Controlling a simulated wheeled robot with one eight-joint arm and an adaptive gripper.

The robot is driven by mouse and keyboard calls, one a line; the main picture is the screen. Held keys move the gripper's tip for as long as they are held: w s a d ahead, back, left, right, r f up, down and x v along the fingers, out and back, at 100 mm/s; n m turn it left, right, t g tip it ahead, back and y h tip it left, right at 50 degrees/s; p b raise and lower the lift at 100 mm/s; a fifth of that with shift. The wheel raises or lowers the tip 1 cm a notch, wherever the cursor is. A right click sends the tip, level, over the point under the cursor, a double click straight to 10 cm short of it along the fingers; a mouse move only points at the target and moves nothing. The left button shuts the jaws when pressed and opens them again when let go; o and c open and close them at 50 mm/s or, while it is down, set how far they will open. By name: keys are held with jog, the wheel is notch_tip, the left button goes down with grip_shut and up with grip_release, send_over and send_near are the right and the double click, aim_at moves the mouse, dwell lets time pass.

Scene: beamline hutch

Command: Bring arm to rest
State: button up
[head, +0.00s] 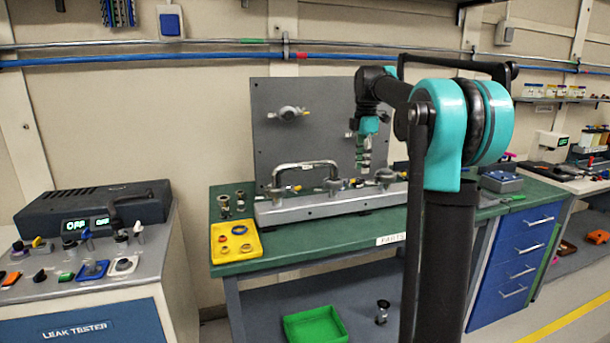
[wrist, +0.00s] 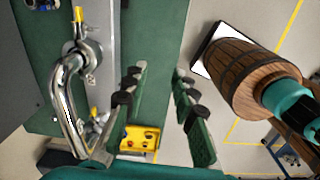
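My arm rises at the right of the head view and bends over the green-topped bench (head: 290,254). My gripper (head: 363,166) hangs down in front of the upright grey panel (head: 325,110), above the long grey block (head: 320,207). In the wrist view my gripper (wrist: 160,70) has its two green fingers spread apart. Nothing shows between them. A bent metal pipe (wrist: 66,95) lies left of the fingers there, apart from them; it also shows in the head view (head: 305,164).
A yellow tray (head: 232,255) with rings sits at the bench's left end. The leak tester (head: 95,210) stands left, and a blue drawer unit (head: 520,258) right. A green bin (head: 316,325) is below the bench. Pale open floor shows in the wrist view.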

jog(key=s+f+m+t, duration=0.4)
jog(key=s+f+m, duration=1.6)
jog(key=s+f, duration=1.2)
jog(key=shift+s+d+f+m, duration=0.3)
jog(key=shift+s+d+f, duration=0.05)
jog(key=shift+s, duration=0.05)
jog(key=shift+c, duration=0.4)
